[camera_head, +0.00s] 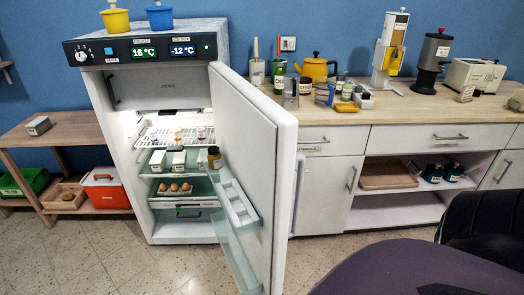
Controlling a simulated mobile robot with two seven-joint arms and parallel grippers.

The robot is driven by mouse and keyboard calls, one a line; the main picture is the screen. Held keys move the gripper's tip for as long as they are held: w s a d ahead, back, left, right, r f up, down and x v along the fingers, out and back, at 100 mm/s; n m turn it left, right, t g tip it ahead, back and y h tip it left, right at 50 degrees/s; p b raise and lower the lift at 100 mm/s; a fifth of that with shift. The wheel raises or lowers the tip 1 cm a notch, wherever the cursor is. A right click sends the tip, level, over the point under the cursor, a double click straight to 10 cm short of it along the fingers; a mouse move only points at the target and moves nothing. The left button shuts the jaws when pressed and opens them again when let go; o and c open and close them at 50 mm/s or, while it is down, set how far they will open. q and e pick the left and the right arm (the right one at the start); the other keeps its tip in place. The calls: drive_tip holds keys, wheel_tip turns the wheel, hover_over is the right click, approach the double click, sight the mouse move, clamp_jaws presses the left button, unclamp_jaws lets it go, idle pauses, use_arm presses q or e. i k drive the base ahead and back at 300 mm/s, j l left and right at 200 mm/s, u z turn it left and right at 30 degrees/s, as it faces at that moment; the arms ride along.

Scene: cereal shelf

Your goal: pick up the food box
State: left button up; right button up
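No single thing is clearly marked as the food box. A small box with a pale label (38,125) lies on the wooden table at the left. Several small boxes with white tops and dark sides, such as one in the middle (179,160), stand on a shelf inside the open fridge (113,150). A brown jar with a dark lid (214,157) stands to their right. Neither of my grippers is in view.
The fridge door (245,150) stands open towards me, in front of part of the counter (425,105). Egg-like items (174,187) sit on a lower fridge shelf. A dark chair (485,228) and a dark rounded surface (415,268) fill the lower right. Tiled floor is clear at lower left.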

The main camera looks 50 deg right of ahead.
sight(158, 162)
drive_tip(key=l, duration=1.35)
drive_tip(key=i+l, duration=0.1)
drive_tip(key=l, duration=1.25)
drive_tip(key=j+z, duration=0.2)
drive_tip(key=j, duration=0.4)
drive_tip(key=j+z, duration=0.2)
drive_tip(key=j, duration=0.4)
drive_tip(key=j+z, duration=0.2)
drive_tip(key=j, duration=0.4)
drive_tip(key=k+j+z, duration=0.2)
drive_tip(key=j, duration=0.35)
drive_tip(key=j+z, duration=0.2)
drive_tip(key=j, duration=0.4)
